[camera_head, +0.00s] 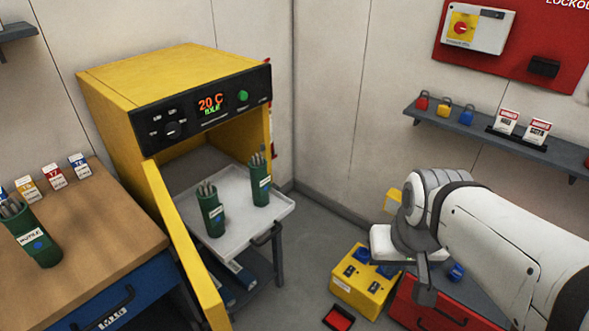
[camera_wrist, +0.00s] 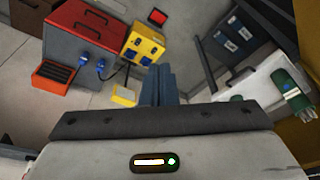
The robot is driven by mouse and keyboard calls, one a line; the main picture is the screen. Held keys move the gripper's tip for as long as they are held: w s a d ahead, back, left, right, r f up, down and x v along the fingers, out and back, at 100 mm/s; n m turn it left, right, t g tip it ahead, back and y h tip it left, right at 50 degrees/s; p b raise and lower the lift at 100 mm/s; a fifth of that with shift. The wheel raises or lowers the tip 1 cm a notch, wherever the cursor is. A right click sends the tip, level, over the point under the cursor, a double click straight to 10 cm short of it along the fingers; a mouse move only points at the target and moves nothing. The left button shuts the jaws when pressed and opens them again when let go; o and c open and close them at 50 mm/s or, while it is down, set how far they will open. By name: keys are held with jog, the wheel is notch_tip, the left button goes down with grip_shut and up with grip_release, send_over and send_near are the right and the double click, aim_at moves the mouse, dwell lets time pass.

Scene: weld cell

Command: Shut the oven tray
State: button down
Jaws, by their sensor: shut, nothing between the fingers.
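The yellow oven (camera_head: 115,88) stands against the back wall, its display reading 20 C. Its door (camera_head: 180,245) hangs open at the left. The light grey oven tray (camera_head: 235,228) is pulled out of the chamber, with a dark handle (camera_head: 268,234) at its front. Two green canisters of rods (camera_head: 210,212) (camera_head: 260,185) stand upright on it. The tray also shows at the right of the wrist view (camera_wrist: 262,80). My gripper (camera_wrist: 158,72) is shut and empty, to the right of the tray and apart from it. In the head view my wrist partly hides its fingers.
A wooden bench (camera_head: 85,212) with a green canister (camera_head: 38,235) and cards is at the left. A yellow box (camera_head: 362,284) and a red case (camera_head: 440,312) stand below my arm. A shelf (camera_head: 480,136) with padlocks is on the right wall. Floor shows between tray and yellow box.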

jog(key=w+a+f+m+g+y+b, duration=0.15)
jog(key=a+f+m+y+b, duration=0.3)
jog(key=a+f+b, duration=0.55)
jog(key=m+t+y+b, duration=1)
jog(key=m+b, duration=0.9)
jog(key=m, duration=0.2)
send_near(282, 216)
jog(key=b+x, duration=0.2)
jog(key=x, duration=0.3)
jog(key=shift+a+b, duration=0.25)
jog(key=shift+b, duration=0.1)
jog(key=shift+w+a+h, duration=0.25)
jog(key=shift+w+a, duration=0.25)
jog(key=shift+a, duration=0.05)
